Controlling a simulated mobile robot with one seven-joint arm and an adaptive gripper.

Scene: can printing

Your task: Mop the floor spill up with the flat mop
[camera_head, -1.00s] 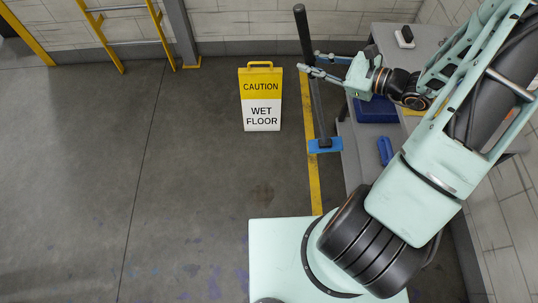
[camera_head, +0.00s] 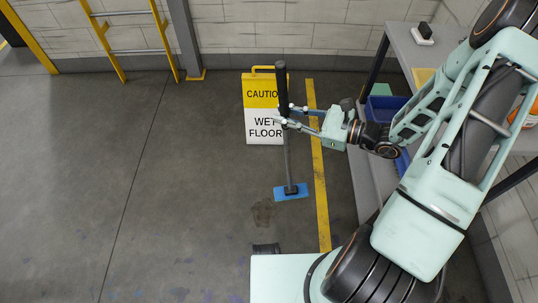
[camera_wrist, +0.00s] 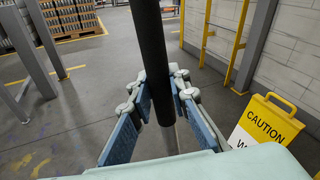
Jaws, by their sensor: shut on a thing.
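The flat mop has a black handle (camera_head: 282,88) and a blue flat head (camera_head: 291,192). My gripper (camera_head: 285,114) is shut on the handle, which stands roughly upright; the wrist view shows the handle (camera_wrist: 152,60) between the two blue finger pads. The mop head is at or close to the floor, left of the yellow line; contact cannot be told. A dark brownish patch (camera_head: 263,213), likely the spill, lies on the floor just left of and nearer than the mop head, apart from it.
A yellow and white wet floor sign (camera_head: 260,128) stands behind the mop, partly hidden by the handle and gripper. A grey table (camera_head: 408,52) with a blue bin (camera_head: 384,108) is on the right. A yellow ladder (camera_head: 131,42) leans at the back wall. The left floor is open.

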